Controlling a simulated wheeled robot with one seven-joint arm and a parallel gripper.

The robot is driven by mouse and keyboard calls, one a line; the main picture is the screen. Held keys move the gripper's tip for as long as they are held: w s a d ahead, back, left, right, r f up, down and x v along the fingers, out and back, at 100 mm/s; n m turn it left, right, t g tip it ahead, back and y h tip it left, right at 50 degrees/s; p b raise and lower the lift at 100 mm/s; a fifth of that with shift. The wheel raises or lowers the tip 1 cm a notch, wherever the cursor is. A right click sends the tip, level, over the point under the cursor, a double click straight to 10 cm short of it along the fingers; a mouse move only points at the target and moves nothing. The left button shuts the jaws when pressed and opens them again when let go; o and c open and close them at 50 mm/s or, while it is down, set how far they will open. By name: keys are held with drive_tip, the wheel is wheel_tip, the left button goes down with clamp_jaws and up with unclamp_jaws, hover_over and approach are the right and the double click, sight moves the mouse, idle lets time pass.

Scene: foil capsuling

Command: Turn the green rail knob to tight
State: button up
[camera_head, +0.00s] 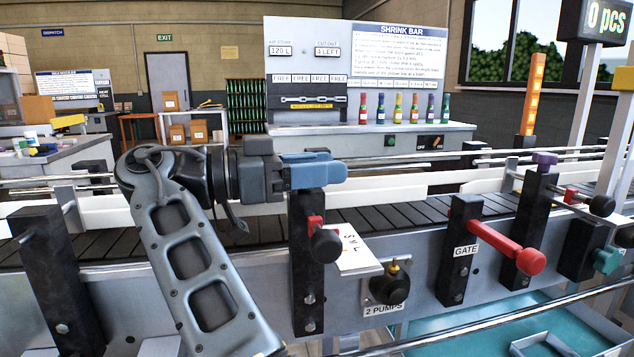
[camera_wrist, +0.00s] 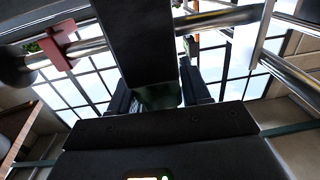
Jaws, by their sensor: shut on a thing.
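My gripper (camera_head: 318,170), with blue fingers, is at the top of a black rail post (camera_head: 305,265) on the near side of the conveyor. In the wrist view the jaws (camera_wrist: 155,95) are closed around a dark green piece, the green rail knob (camera_wrist: 160,96), at the end of the black post (camera_wrist: 140,40). The knob is mostly hidden by the fingers in the head view, and its turn angle or any tight mark cannot be read.
A red clamp with a black knob (camera_head: 325,245) is on the same post. A white lettered plate (camera_head: 357,250), a brass-tipped pump knob (camera_head: 390,285), a red GATE handle (camera_head: 515,250) and a purple knob (camera_head: 545,158) are to the right. Metal rails run along the conveyor (camera_head: 400,215).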

drive_tip(key=shift+m+g, duration=0.4)
drive_tip(key=shift+g, duration=0.2)
drive_tip(key=o, duration=1)
drive_tip(key=shift+c, duration=0.2)
drive_tip(key=shift+a, duration=0.1)
